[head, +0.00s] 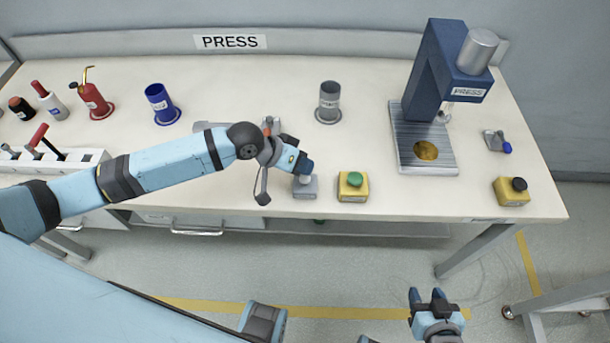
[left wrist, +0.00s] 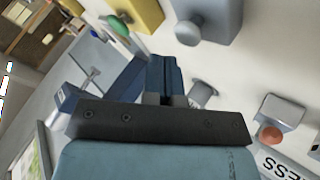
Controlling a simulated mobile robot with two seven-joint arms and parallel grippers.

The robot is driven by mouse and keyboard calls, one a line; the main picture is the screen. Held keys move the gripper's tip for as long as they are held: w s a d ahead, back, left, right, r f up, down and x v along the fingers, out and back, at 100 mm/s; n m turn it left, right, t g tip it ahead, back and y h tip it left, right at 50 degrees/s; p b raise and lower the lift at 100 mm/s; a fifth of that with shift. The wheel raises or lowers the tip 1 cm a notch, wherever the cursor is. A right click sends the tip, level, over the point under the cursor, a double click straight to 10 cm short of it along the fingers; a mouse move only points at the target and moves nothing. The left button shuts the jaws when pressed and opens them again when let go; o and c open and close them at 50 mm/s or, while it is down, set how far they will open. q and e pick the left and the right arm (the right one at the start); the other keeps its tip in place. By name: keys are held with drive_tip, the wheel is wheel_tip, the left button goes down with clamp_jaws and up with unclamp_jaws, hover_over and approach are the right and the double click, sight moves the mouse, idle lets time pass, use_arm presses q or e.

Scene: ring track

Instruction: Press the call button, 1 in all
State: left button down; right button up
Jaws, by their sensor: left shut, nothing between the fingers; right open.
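A grey button box (head: 305,188) stands near the table's front edge, below my left gripper (head: 303,164). In the left wrist view, the grey box (left wrist: 222,14) carries a grey round button (left wrist: 189,31). My left gripper is shut and empty; its fingertips (left wrist: 166,72) appear apart from that button. A yellow box with a green button (head: 353,180) stands just to the right. Another yellow box with a black button (head: 519,184) is at the table's right end. No label shows which is the call button. My right gripper (head: 426,296) is open and empty, low in front of the table.
A blue press (head: 431,75) stands at the back right. An orange-knobbed switch (left wrist: 272,134) lies behind my left gripper. A small blue-tipped switch (head: 496,141) is right of the press.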

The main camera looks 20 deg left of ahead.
use_arm(q)
drive_tip(key=shift+f, duration=0.15)
idle(0.5)
drive_tip(key=shift+f, duration=0.25)
drive_tip(key=shift+f, duration=0.6)
idle(0.8)
drive_tip(key=shift+r+p, duration=1)
drive_tip(key=shift+p, duration=0.15)
drive_tip(key=shift+r, duration=0.1)
wheel_tip(320, 180, up, 5)
drive_tip(key=p, duration=0.5)
